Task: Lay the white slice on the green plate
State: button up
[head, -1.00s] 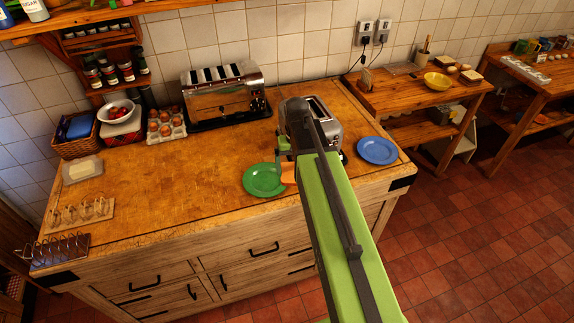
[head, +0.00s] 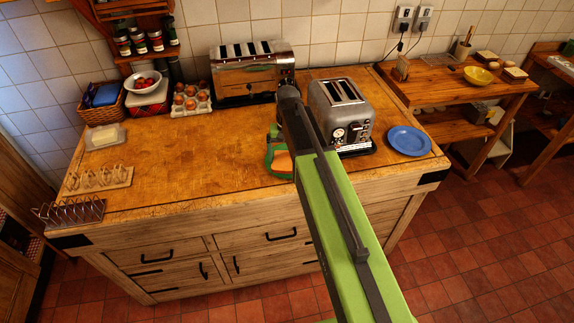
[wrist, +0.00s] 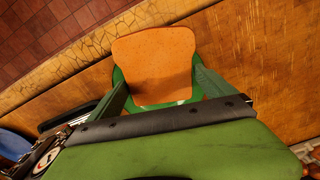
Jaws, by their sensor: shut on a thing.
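The slice (wrist: 155,60) looks orange-tan rather than white in the wrist view. My gripper (wrist: 160,78) is shut on it, with a green finger at each side. The slice also shows in the head view (head: 283,161), over the green plate (head: 270,165). The plate's rim (wrist: 117,77) shows at both sides of the slice in the wrist view. The slice hides most of the plate, and I cannot tell whether they touch. In the head view my arm hides most of the gripper.
A grey toaster (head: 342,115) stands close at the right of my gripper, with a blue plate (head: 409,141) beyond it. A chrome toaster (head: 248,75) and an egg tray (head: 190,100) stand behind. The wooden counter (head: 190,150) is clear to the left.

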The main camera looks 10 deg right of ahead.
aim_at(287, 158)
notch_tip(287, 158, down, 4)
jog(key=b, duration=0.4)
jog(key=shift+s+r, duration=0.1)
jog(key=shift+r, duration=0.15)
jog(key=shift+c, duration=0.8)
jog(key=o, duration=1.3)
jog(key=shift+f, duration=0.3)
notch_tip(287, 158, up, 18)
jog(key=p, duration=1.8)
jog(key=s+n, duration=0.1)
jog(key=s, duration=0.6)
jog(key=s+n, duration=0.1)
jog(key=s, duration=0.6)
jog(key=shift+f, duration=0.2)
